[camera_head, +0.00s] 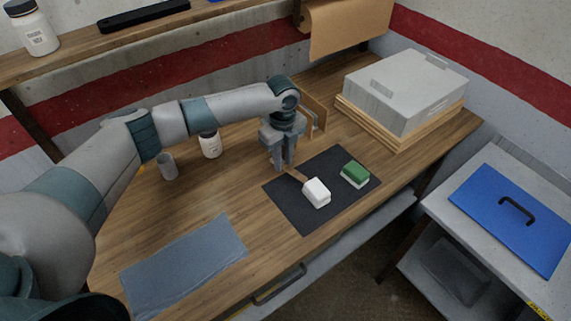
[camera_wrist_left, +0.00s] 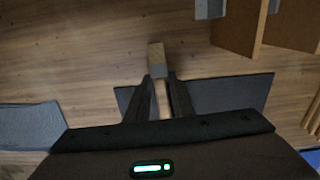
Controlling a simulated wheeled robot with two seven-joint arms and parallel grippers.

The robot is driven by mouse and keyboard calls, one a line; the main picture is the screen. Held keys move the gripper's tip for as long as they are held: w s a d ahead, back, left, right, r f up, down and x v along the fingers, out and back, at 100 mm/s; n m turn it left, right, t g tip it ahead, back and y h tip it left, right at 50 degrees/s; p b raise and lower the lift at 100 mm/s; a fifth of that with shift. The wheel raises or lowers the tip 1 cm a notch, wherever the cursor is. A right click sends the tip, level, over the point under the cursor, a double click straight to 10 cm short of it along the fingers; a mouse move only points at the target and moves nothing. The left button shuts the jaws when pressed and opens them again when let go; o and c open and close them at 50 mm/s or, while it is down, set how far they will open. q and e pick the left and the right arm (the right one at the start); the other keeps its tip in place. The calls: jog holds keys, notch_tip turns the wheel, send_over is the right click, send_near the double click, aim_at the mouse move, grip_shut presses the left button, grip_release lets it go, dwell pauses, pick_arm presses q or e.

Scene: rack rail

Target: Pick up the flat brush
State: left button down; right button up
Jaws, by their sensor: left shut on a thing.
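The flat brush has a white block-shaped head (camera_head: 317,193) and a short wooden handle (camera_head: 298,176). It lies at the left part of a dark mat (camera_head: 305,222). My left gripper (camera_head: 283,167) points down at the handle's end, at the mat's far left edge. In the left wrist view the fingers (camera_wrist_left: 160,84) are closed on the light wooden handle (camera_wrist_left: 162,100), whose end sticks out past them. The white head is hidden there. I cannot tell whether the brush touches the mat. My right gripper is not in view.
A green and white brush or sponge (camera_head: 355,174) lies right of the flat brush. A grey cup (camera_head: 167,166) and white bottle (camera_head: 210,145) stand to the left. A wooden holder (camera_head: 313,115) is behind the gripper, a grey box (camera_head: 405,90) back right. A grey cloth (camera_head: 185,266) lies front left.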

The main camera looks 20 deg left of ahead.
aim_at(283, 164)
pick_arm(q)
jog(key=shift+r, duration=0.1)
jog(key=shift+r+b, duration=0.4)
jog(key=shift+r, duration=0.15)
notch_tip(283, 164, up, 2)
jog(key=shift+w+r+b, duration=0.1)
jog(key=shift+b, duration=0.5)
jog(key=d+r+b, duration=0.4)
jog(key=d+r, duration=0.3)
jog(key=d, duration=0.4)
jog(key=shift+w+d+r, duration=0.3)
jog(key=shift+w, duration=0.05)
